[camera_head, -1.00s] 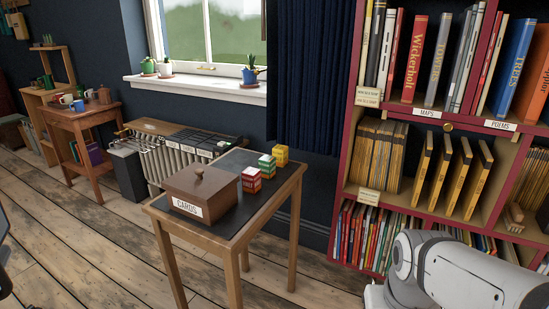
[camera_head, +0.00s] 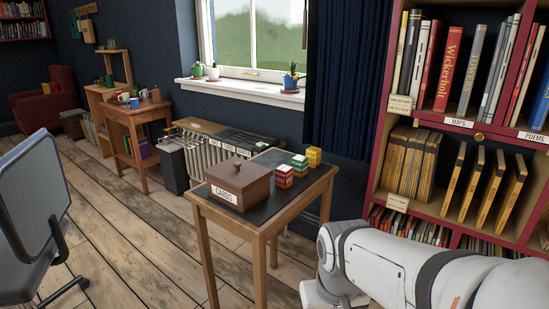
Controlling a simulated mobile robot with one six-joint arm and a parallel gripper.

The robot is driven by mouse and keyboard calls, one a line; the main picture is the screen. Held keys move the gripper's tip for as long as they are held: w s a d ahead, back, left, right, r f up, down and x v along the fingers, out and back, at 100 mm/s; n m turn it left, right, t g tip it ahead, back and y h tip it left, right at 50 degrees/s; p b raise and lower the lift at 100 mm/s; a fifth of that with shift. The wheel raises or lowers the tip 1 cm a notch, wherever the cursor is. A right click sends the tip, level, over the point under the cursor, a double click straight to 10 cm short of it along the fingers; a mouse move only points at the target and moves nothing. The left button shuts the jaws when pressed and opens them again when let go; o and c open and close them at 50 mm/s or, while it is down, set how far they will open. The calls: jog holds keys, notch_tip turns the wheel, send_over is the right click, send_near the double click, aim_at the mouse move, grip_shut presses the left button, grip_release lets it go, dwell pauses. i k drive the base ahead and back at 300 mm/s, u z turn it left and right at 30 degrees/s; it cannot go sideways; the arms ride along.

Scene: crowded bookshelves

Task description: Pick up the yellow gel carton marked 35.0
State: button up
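A yellow carton (camera_head: 314,156) stands on the far end of the small wooden table, in the head view; it is too small to read any marking. A green and white carton (camera_head: 300,164) stands just in front of it, and a red and white carton (camera_head: 284,176) is nearer still. The three stand in a slanting row. My arm shows at the lower right, to the right of the table and apart from the cartons. My gripper is outside the picture.
A brown lidded box labelled CARDS (camera_head: 239,184) takes up the left part of the table (camera_head: 262,223). A crowded red bookshelf (camera_head: 452,121) stands at the right. A chair (camera_head: 29,215) is at the left edge. Wooden floor lies open left of the table.

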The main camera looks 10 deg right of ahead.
aim_at(314, 153)
jog(key=z, duration=0.05)
jog(key=i, duration=1)
jog(key=u, duration=0.05)
